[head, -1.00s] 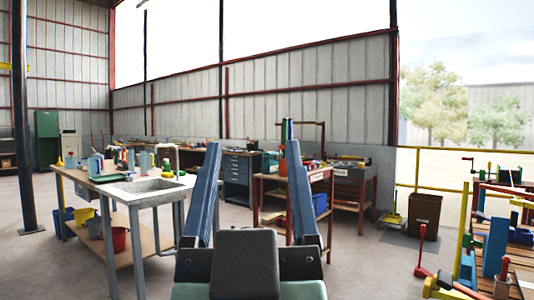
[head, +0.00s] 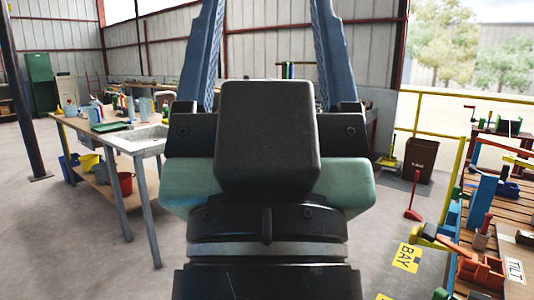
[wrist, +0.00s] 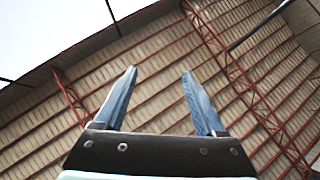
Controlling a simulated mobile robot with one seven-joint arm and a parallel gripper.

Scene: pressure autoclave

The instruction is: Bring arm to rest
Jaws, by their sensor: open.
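My gripper (head: 266,45) fills the middle of the head view, close to the camera, with its two blue fingers pointing up and spread wide apart. Nothing is between the fingers. In the wrist view my gripper (wrist: 159,85) is also open and empty, with the roof behind it. The black wrist housing hides the middle of the room in the head view. No autoclave can be made out in these frames.
A sink table (head: 145,141) with bottles stands at the left, buckets on its lower shelf. A wooden bench (head: 505,222) with tools and red and blue fixtures stands at the right. A brown bin (head: 420,160) stands by the yellow railing (head: 470,110).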

